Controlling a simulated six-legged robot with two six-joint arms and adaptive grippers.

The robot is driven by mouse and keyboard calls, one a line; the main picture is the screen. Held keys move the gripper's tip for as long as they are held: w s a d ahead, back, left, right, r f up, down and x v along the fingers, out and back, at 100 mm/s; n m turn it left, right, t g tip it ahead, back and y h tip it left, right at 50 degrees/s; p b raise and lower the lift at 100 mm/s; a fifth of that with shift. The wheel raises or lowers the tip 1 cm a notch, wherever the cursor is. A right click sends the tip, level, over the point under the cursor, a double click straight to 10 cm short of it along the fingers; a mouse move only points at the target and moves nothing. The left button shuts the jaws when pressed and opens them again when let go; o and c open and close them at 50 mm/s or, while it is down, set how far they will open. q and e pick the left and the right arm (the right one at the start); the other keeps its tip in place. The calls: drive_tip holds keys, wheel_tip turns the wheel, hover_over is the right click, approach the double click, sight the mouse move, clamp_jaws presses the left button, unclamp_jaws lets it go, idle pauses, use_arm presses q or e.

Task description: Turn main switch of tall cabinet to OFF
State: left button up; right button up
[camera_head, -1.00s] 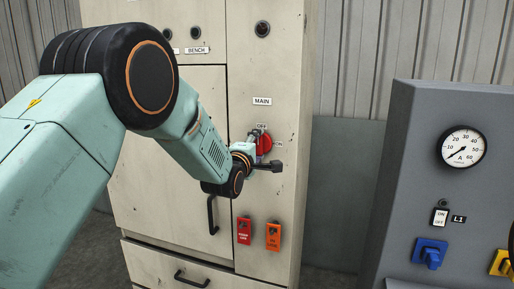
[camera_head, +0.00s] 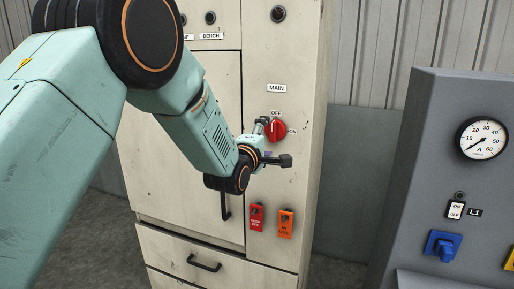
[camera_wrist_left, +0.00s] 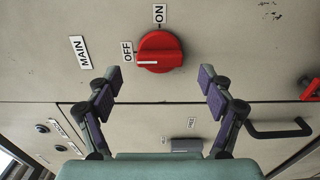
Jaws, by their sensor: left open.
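The red main switch (camera_head: 277,130) is on the tall cabinet (camera_head: 190,140), below the MAIN label (camera_head: 276,88). OFF is above the knob and ON to its right. In the left wrist view, turned sideways, the knob (camera_wrist_left: 160,52) has its ridge and white mark toward the OFF label (camera_wrist_left: 127,51). My left gripper (camera_head: 273,141) is just in front of the panel, lower left of the knob. In the left wrist view its fingers (camera_wrist_left: 159,80) are spread wide, with nothing between them and the knob just beyond their tips. My right gripper is not in view.
Cabinet handles (camera_head: 225,201) are to the lower left. A grey console (camera_head: 445,110) with an ammeter (camera_head: 481,138) and blue switch (camera_head: 442,246) stands on the right.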

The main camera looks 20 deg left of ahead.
sight(272, 133)
use_arm(q)
drive_tip(key=s, duration=0.8)
drive_tip(key=shift+a, duration=0.15)
drive_tip(key=shift+w, duration=0.2)
drive_tip(key=shift+w+d, duration=0.15)
drive_tip(key=shift+w, duration=2.85)
drive_tip(key=shift+w+d, duration=0.1)
drive_tip(key=shift+w, duration=2.9)
drive_tip(key=shift+s, duration=0.15)
